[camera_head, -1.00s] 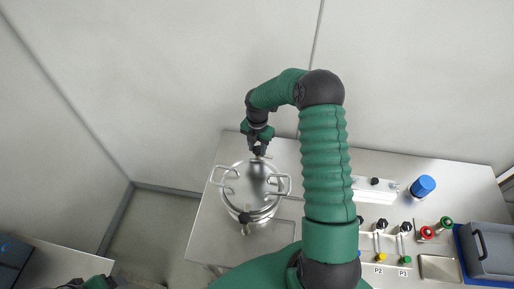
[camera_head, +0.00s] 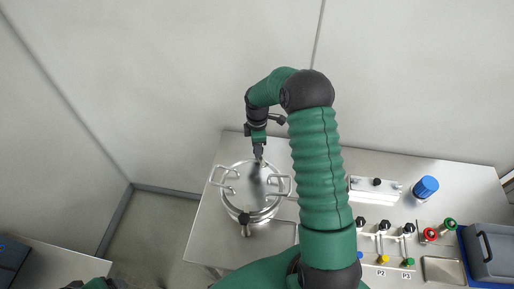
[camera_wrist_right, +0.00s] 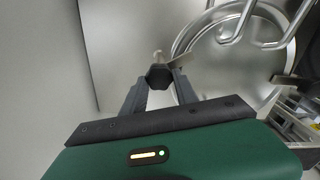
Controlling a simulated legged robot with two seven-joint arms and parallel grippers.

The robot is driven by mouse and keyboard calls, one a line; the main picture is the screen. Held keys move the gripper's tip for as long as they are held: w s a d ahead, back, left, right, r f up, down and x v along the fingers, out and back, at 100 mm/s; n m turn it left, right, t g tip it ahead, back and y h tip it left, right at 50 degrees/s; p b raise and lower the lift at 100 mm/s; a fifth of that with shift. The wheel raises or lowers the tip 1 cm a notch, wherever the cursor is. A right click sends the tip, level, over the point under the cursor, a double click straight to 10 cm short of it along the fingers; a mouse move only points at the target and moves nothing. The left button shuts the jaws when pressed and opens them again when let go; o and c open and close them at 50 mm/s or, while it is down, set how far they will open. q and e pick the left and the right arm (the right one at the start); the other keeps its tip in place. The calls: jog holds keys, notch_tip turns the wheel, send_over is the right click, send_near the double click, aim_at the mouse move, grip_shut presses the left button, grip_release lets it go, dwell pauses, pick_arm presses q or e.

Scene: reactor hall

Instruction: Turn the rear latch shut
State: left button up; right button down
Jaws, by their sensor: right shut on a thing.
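A round steel vessel with a shiny lid (camera_head: 240,185) and two wire side handles stands on the steel bench. Its front latch has a black knob (camera_head: 244,218). My right gripper (camera_head: 259,158) points down at the far rim of the lid. In the right wrist view my right gripper (camera_wrist_right: 158,80) is shut on the black knob of the rear latch (camera_wrist_right: 158,74), just outside the lid rim. A small metal piece sticks out beyond the knob. In the head view the gripper mostly hides the rear latch. My left gripper does not show.
Right of my arm are a metal block with a black knob (camera_head: 376,182), a blue cylinder (camera_head: 425,187), valves marked P2 and P3, red and green fittings (camera_head: 431,234) and a grey bin (camera_head: 490,250). A wall stands behind the bench.

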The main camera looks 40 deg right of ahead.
jog(key=m, duration=0.4)
jog(key=m+b, duration=0.1)
jog(key=m, duration=0.1)
jog(key=shift+w+d+r, duration=0.2)
jog(key=shift+w+d, duration=0.05)
jog(key=shift+w, duration=0.05)
jog(key=shift+m, duration=0.3)
jog(key=c, duration=1.3)
grip_release()
jog(key=shift+o, duration=1.8)
jog(key=shift+s+f, duration=0.1)
jog(key=shift+s, duration=0.05)
